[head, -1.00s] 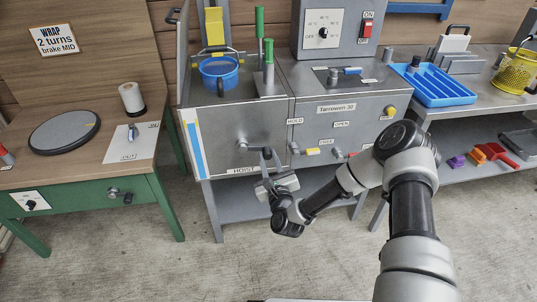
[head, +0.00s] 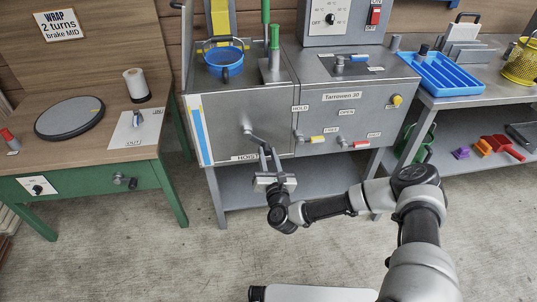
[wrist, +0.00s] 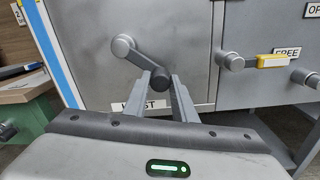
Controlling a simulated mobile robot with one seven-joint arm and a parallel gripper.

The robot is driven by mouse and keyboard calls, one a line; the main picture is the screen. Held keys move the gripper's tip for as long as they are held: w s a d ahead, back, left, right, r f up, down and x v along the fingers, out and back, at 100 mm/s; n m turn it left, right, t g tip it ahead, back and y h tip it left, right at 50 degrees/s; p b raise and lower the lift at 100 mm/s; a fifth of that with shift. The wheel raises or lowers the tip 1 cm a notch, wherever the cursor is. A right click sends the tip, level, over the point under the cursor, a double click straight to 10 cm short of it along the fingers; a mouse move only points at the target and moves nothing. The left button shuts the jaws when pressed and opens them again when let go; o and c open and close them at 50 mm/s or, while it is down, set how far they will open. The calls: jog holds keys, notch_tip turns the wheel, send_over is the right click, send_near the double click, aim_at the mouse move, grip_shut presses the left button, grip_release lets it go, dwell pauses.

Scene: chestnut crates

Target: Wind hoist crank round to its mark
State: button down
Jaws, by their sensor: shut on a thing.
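The hoist crank (head: 256,138) is a grey arm on the front of the steel cabinet, above the HOIST label (head: 245,157). Its arm points down and to the right from its hub. In the wrist view the crank (wrist: 139,60) ends in a dark round grip (wrist: 161,80). My gripper (head: 270,160) is at this lower end, and in the wrist view its two fingers (wrist: 160,88) are shut on the dark grip from either side. I cannot make out a mark for the crank.
Right of the crank, levers with a yellow grip (head: 317,139) and a red grip (head: 361,143) stick out from the front. A blue basket (head: 224,62) sits on top. A green-fronted bench (head: 90,190) stands left. Floor in front is clear.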

jog(key=shift+f, duration=0.15)
jog(key=c, duration=1.5)
grip_release()
jog(key=shift+o, duration=0.2)
jog(key=p+v, duration=0.2)
jog(key=v, duration=1.5)
jog(key=shift+s+p, duration=0.3)
jog(key=shift+p, duration=0.05)
jog(key=shift+a, duration=0.1)
